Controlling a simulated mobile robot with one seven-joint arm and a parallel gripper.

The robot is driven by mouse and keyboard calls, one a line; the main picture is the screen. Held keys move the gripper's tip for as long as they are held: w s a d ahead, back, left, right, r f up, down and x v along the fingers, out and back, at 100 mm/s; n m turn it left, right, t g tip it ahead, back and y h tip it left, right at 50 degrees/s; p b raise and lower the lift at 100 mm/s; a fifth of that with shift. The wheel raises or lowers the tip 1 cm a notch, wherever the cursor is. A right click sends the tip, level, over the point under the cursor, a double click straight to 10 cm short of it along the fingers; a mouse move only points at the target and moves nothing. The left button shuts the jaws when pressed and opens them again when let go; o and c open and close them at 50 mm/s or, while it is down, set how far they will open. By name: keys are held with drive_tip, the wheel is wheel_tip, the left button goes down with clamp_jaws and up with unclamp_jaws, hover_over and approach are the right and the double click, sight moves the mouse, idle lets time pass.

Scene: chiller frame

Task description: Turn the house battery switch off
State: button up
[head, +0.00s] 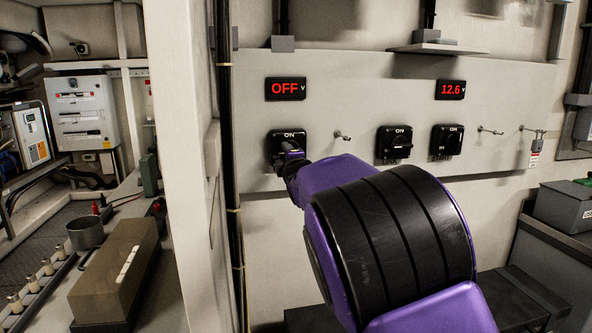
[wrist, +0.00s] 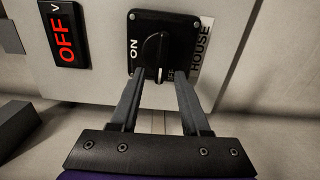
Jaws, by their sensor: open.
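The house battery switch (wrist: 176,28) is a black square plate with a dark knob (wrist: 153,52), beside a white label reading HOUSE. In the wrist view the knob's bar runs roughly up and down the picture, across the ON direction, with a pale mark at its lower end. A partly covered marking sits at its lower right. My gripper (wrist: 158,82) is open, one finger on each side below the knob; contact is not clear. The switch also shows at left in the head view (head: 276,141), partly hidden by my gripper (head: 289,158). The display (head: 286,89) above it reads OFF.
Small pegs (head: 342,136) stick out of the panel. A white post (head: 187,150) and dark conduit (head: 226,150) stand close on the left.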

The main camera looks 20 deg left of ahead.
drive_tip(key=v, duration=1.5)
drive_tip(key=shift+s, duration=0.2)
